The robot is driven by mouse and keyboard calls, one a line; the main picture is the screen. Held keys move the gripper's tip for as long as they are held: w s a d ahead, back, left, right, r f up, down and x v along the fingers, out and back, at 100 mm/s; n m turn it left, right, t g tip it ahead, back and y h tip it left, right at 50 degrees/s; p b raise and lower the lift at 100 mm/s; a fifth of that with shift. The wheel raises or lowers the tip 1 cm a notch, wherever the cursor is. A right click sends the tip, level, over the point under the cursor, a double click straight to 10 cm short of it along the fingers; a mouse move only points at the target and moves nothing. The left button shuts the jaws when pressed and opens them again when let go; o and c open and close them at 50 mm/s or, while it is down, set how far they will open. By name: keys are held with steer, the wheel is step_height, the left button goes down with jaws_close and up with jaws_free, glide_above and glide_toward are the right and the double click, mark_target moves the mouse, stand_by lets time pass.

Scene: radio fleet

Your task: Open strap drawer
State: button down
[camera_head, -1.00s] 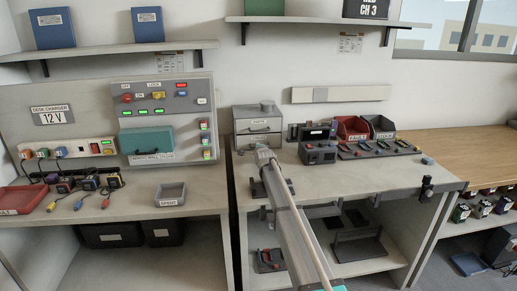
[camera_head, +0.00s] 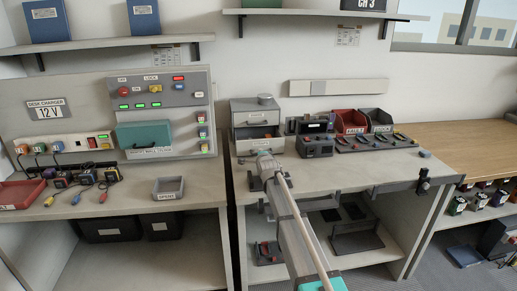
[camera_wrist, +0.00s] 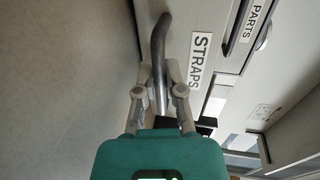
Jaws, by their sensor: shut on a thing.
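The strap drawer front (camera_wrist: 215,75), labelled STRAPS, fills the upper middle of the wrist view, with a curved grey bar handle (camera_wrist: 160,40) along it. My gripper (camera_wrist: 159,92) has its two fingers on either side of this handle and is shut on it. In the head view the small grey drawer cabinet (camera_head: 240,117) stands at the back left of the right bench. Its lower drawer (camera_head: 252,146) stands pulled out, with a dark opening and something orange inside. My gripper (camera_head: 266,163) is at this drawer's front; the arm hides part of it.
The upper drawer, labelled PARTS (camera_wrist: 250,25), is beside the strap drawer. Radio units (camera_head: 316,146), a red bin (camera_head: 350,121) and a grey bin (camera_head: 377,121) stand right of the cabinet. The bench top (camera_head: 350,170) in front is mostly clear. A charger desk (camera_head: 130,195) is at the left.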

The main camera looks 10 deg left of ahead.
steer(key=shift+f+v, duration=0.2)
steer(key=shift+v, duration=0.8)
steer(key=shift+d, duration=0.1)
steer(key=c, duration=0.7)
jaws_free()
steer(key=shift+s, duration=0.1)
